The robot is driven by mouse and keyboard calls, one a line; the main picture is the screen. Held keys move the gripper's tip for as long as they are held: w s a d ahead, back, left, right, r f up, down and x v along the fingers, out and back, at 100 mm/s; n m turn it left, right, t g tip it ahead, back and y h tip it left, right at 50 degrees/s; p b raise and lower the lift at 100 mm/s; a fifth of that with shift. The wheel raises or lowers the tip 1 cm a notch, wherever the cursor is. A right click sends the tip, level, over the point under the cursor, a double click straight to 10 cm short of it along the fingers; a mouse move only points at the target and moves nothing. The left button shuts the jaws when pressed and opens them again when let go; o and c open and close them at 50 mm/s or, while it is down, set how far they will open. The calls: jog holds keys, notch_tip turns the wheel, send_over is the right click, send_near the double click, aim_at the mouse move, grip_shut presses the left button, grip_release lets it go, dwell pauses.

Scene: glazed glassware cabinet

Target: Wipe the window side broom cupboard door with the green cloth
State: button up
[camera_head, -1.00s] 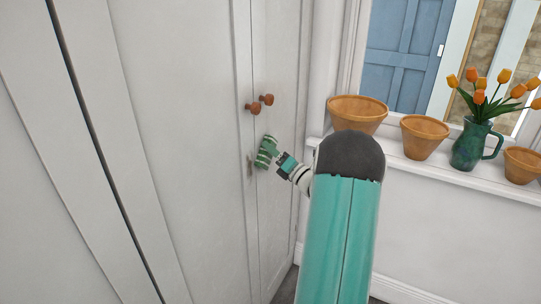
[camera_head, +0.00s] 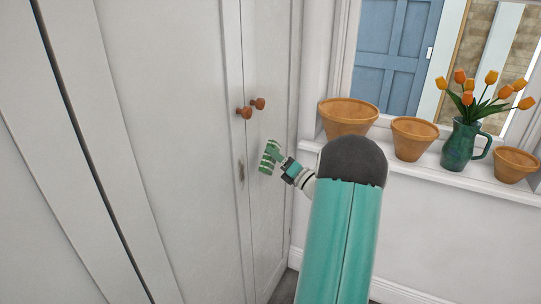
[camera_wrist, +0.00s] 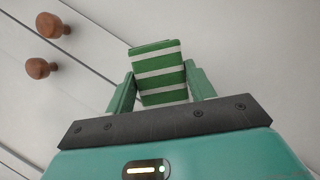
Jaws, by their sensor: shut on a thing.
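The green cloth (camera_head: 268,160), striped with white, is held in my gripper (camera_head: 280,160) in front of the window side broom cupboard door (camera_head: 270,210). In the wrist view the folded cloth (camera_wrist: 160,75) sits between the two green fingers of my gripper (camera_wrist: 160,92), which is shut on it. The cloth is at or very near the door's face, below and right of the round wooden knobs; I cannot tell if it touches. The window side door (camera_wrist: 240,50) fills much of the wrist view.
Two wooden knobs (camera_head: 251,108) stick out by the seam between the cupboard doors. On the right, a windowsill (camera_head: 450,180) holds several terracotta pots (camera_head: 414,140) and a green jug (camera_head: 461,146) of orange tulips. My upper arm stands close to the sill.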

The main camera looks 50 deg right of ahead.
jog(key=shift+s+d, duration=0.15)
jog(key=shift+s, duration=0.4)
jog(key=shift+s+d, duration=0.15)
jog(key=shift+s, duration=0.35)
jog(key=shift+s, duration=0.1)
jog(key=s, duration=0.2)
jog(key=shift+s+d, duration=0.35)
jog(key=shift+d, duration=0.05)
